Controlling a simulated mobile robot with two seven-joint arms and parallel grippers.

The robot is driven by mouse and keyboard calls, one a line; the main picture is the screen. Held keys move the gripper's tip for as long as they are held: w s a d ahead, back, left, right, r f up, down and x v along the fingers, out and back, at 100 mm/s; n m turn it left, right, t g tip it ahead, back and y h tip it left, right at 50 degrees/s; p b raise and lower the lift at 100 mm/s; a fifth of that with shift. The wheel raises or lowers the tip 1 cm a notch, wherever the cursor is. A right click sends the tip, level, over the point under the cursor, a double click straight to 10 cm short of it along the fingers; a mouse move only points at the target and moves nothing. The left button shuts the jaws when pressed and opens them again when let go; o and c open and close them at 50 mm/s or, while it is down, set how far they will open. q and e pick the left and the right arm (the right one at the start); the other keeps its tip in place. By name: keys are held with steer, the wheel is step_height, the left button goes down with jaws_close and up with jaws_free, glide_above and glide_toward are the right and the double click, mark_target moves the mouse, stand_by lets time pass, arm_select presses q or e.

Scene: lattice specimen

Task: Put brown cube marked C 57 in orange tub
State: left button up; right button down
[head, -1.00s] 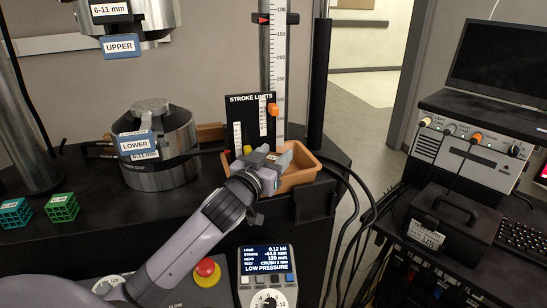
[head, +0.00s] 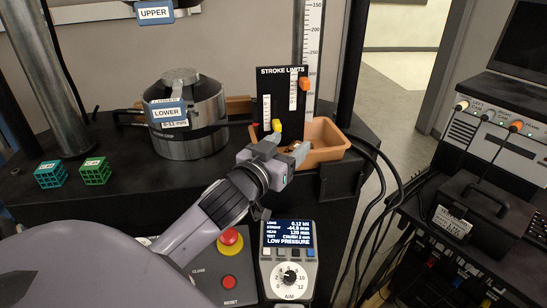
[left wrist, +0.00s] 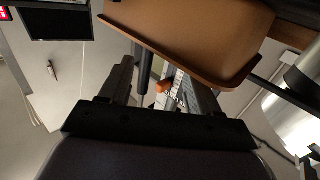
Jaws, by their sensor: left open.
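The orange tub (head: 330,138) stands at the back right edge of the black bench. In the left wrist view its wall (left wrist: 190,35) fills the upper middle. My left gripper (head: 288,146) is open at the tub's near left side and overlaps part of it in the head view. In the left wrist view nothing is held between the fingers (left wrist: 163,90). I cannot make out a brown cube marked C 57; the tub's inside is partly hidden behind my gripper. My right gripper is not in view.
A teal lattice cube (head: 50,175) and a green one (head: 95,171) sit at left. The steel lower platen (head: 190,140) and the stroke limits panel (head: 283,92) stand behind my arm. A control box (head: 288,260) and red button (head: 230,237) are in front. Cables hang right.

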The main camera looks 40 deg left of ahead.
arm_select(q)
steer(key=shift+s+d+r, duration=0.1)
steer(key=shift+s+d, duration=0.05)
steer(key=shift+s, duration=1.15)
steer(key=shift+s+d+r, duration=0.1)
steer(key=shift+s+d, duration=0.05)
steer(key=shift+s, duration=1.1)
